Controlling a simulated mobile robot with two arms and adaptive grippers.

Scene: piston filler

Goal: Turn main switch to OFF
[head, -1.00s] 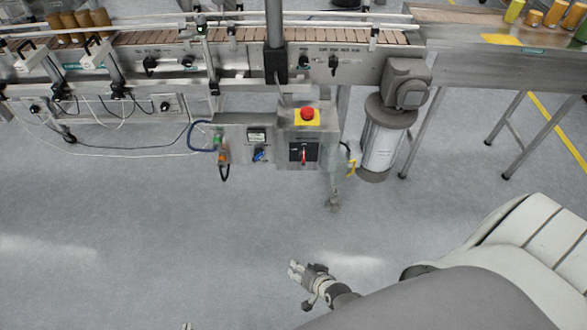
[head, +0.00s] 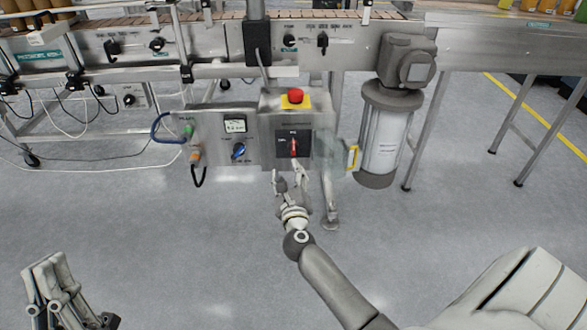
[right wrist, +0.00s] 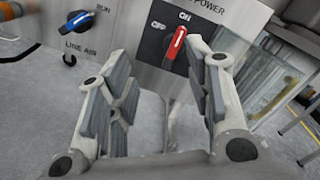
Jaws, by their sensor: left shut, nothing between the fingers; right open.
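The main switch (head: 294,146) is a red handle on a black plate, on the grey control box below the conveyor. In the right wrist view the red handle (right wrist: 175,43) sits under the POWER label, tilted with its upper end toward ON; OFF is marked to its left. My right gripper (head: 287,174) is open and empty, just below and in front of the switch, apart from it. In the right wrist view its two fingers (right wrist: 160,75) stand either side below the handle. My left gripper (head: 50,262) is shut and empty at the lower left, far from the box.
A red emergency button (head: 296,97) on a yellow base tops the box. A blue LINE AIR knob (head: 239,150) is left of the switch, with a gauge (head: 235,125) above it. A metal cylinder (head: 386,140) stands to the right. The floor in front is clear.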

